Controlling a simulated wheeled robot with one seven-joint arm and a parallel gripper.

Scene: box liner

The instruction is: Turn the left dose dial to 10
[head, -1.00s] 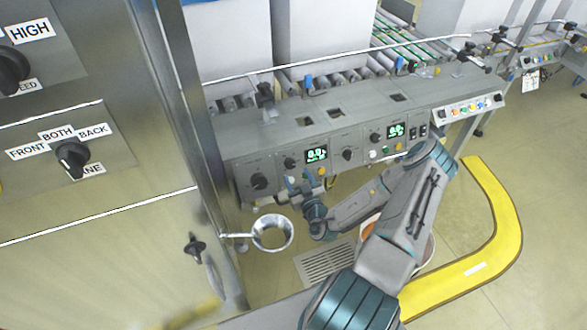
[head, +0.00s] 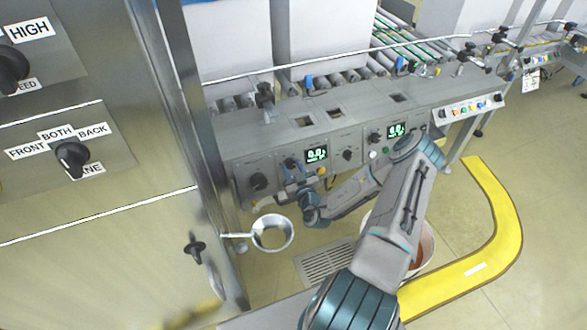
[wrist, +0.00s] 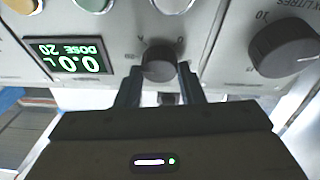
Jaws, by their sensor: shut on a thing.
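The left dose dial (wrist: 159,58) is a small dark round knob on the grey panel. In the wrist view, which shows the panel upside down, it sits between my gripper's two fingers (wrist: 159,75). The fingers are shut on its sides. The green display (wrist: 68,56) beside it reads DOSE 20 and 0.0 L. The dial's pointer and exact setting cannot be made out. In the head view my gripper (head: 293,182) is at the panel front, left of and below the left display (head: 316,155), and mostly covers the dial.
A larger dark knob (wrist: 285,48) is close beside the dial; it also shows in the head view (head: 258,182). Coloured buttons line the panel edge. The right dose dial (head: 348,154) and right display (head: 395,131) are farther right.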

